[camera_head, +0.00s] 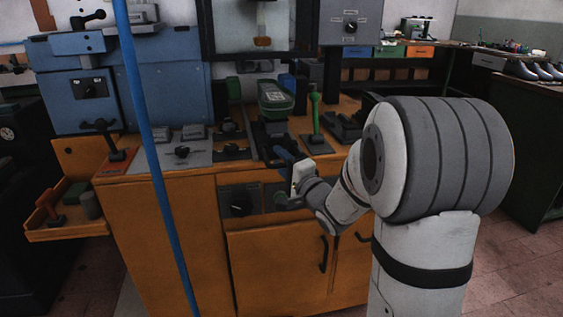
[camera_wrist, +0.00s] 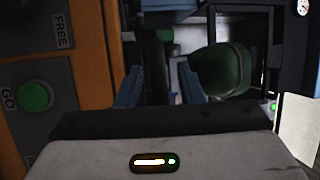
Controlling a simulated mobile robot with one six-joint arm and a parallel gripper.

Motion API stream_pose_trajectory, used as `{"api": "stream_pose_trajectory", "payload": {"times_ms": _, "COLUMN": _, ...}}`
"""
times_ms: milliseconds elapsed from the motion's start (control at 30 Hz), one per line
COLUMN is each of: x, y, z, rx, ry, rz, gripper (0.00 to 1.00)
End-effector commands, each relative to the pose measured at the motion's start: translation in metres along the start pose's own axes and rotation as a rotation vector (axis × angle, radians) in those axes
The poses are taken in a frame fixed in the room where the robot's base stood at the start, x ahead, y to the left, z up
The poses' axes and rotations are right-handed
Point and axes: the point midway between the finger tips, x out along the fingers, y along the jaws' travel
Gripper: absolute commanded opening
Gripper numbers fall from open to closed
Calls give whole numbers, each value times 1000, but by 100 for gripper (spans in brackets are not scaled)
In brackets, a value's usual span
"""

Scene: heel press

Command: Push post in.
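My gripper (camera_head: 286,157) is in front of the orange cabinet's top edge, near the press. In the wrist view its two blue fingers (camera_wrist: 161,88) stand apart with a dark gap between them, and I see nothing held. A green rounded form (camera_head: 276,97) sits on a dark support behind the gripper. It also shows in the wrist view (camera_wrist: 222,68), just past the right finger. Which part is the post I cannot tell for sure; the area under the green form is dark and partly hidden by my gripper.
A green upright lever (camera_head: 314,112) stands right of the press bed. A green GO button (camera_wrist: 35,96) is at left in the wrist view. A blue vertical pole (camera_head: 146,140) crosses the left foreground. The orange cabinet (camera_head: 165,235) fills the front; open floor lies at right.

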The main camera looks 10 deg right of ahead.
Motion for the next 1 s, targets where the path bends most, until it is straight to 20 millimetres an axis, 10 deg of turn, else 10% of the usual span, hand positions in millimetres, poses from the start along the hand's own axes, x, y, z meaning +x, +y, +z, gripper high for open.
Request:
{"api": "stream_pose_trajectory", "payload": {"times_ms": 467, "x": 0, "y": 0, "z": 0, "rx": 0, "ry": 1, "rz": 0, "gripper": 1}}
{"api": "stream_pose_trajectory", "payload": {"times_ms": 1000, "x": 10, "y": 2, "z": 4, "rx": 3, "ry": -13, "rz": 0, "gripper": 0}}
